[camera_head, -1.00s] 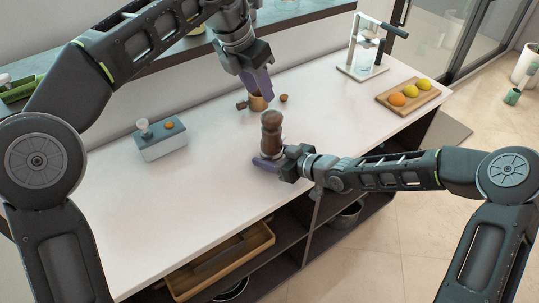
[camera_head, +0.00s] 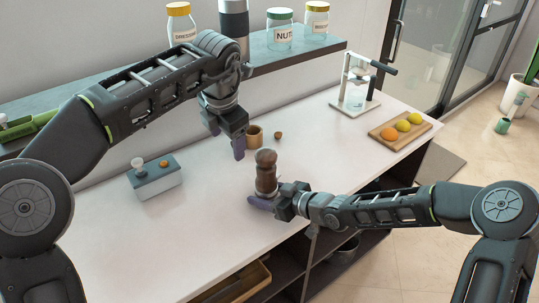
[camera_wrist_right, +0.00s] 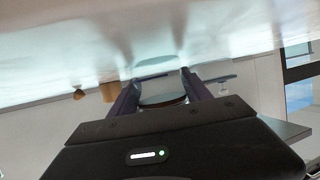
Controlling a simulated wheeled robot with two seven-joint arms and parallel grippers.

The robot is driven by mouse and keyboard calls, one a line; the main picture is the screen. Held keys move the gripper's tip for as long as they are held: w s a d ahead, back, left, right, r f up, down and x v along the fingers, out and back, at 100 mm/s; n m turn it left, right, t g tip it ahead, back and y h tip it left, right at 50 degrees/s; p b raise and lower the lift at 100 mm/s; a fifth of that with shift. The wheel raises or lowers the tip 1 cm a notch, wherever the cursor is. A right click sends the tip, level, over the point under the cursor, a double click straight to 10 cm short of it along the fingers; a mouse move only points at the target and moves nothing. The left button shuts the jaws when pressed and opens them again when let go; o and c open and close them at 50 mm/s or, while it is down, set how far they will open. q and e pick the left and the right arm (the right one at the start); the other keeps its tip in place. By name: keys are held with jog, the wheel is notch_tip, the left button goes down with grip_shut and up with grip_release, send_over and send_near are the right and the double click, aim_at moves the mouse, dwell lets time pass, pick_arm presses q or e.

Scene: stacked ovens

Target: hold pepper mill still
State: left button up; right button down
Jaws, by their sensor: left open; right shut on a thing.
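The dark brown wooden pepper mill (camera_head: 266,172) stands upright on the white counter in the head view. My right gripper (camera_head: 258,200) is shut on its lower part from the right side. In the right wrist view, a rounded part of the mill (camera_wrist_right: 162,90) shows between the purple-grey fingers of my right gripper (camera_wrist_right: 158,88). My left gripper (camera_head: 238,146) is open and empty, behind and left of the mill, just left of a small wooden cup (camera_head: 254,136). It is apart from the mill.
A small brown round piece (camera_head: 278,134) lies right of the cup. A grey box (camera_head: 155,178) with a knob stands at left. A fruit board (camera_head: 399,134) and a glass press (camera_head: 357,85) stand at right. Jars line the shelf (camera_head: 285,57) above. The counter's front is clear.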

pick_arm(q)
jog(key=w+a+f+m+t+y, duration=0.2)
jog(key=a+m+y, duration=0.2)
jog(key=a, duration=0.2)
jog(key=w+a+f+m+t+y, duration=0.1)
jog(key=a+f+m+t+y, duration=0.2)
jog(key=a, duration=0.4)
jog(key=m+t+h, duration=0.8)
jog(key=m+h, duration=0.6)
jog(key=m, duration=1)
send_near(266, 158)
jog(key=w+f, duration=0.2)
jog(key=w, duration=0.1)
jog(key=shift+d+r, duration=0.25)
jog(key=shift+d, duration=0.05)
